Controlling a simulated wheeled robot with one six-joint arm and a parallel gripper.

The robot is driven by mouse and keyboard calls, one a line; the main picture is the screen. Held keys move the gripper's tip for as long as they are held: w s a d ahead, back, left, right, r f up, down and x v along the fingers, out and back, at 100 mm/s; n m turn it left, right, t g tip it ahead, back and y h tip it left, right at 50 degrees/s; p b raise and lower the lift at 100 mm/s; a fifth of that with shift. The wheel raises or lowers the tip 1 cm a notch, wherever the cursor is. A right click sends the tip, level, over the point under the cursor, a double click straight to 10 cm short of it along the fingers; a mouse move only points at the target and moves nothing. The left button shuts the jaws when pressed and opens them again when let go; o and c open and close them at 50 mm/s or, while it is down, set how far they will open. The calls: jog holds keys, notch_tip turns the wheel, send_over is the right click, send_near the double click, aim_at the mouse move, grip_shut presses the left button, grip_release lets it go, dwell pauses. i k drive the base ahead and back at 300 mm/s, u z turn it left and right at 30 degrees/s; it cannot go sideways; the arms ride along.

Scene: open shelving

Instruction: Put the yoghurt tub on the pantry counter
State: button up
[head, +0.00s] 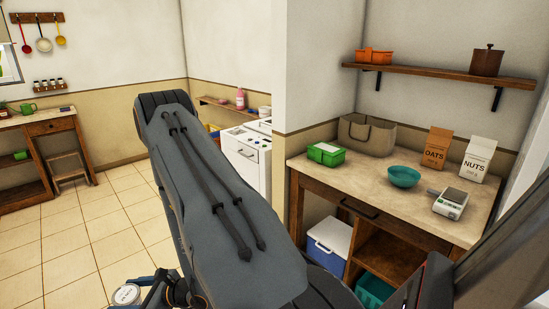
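A small round tub with a pale printed lid (126,294), which looks like the yoghurt tub, is at the bottom left, partly cut off by the lower edge. My gripper (134,291) is around it, with a finger on either side, and holds it above the tiled floor. My raised grey arm covers the middle of the picture. The pantry counter (340,179) stands at the right, with a pale top on a wooden frame. The tub and my gripper are well to the left of it.
On the counter are a green box (326,154), a grey-brown basket (366,136), a teal bowl (404,176), oats (437,148) and nuts (478,159) packages, and a scale (451,203). The front left of the top is clear. A shelf (440,74) hangs above.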

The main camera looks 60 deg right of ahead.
aim_at(356, 176)
jog(key=i, duration=2.6)
jog(key=z, duration=4)
jog(key=i, duration=1)
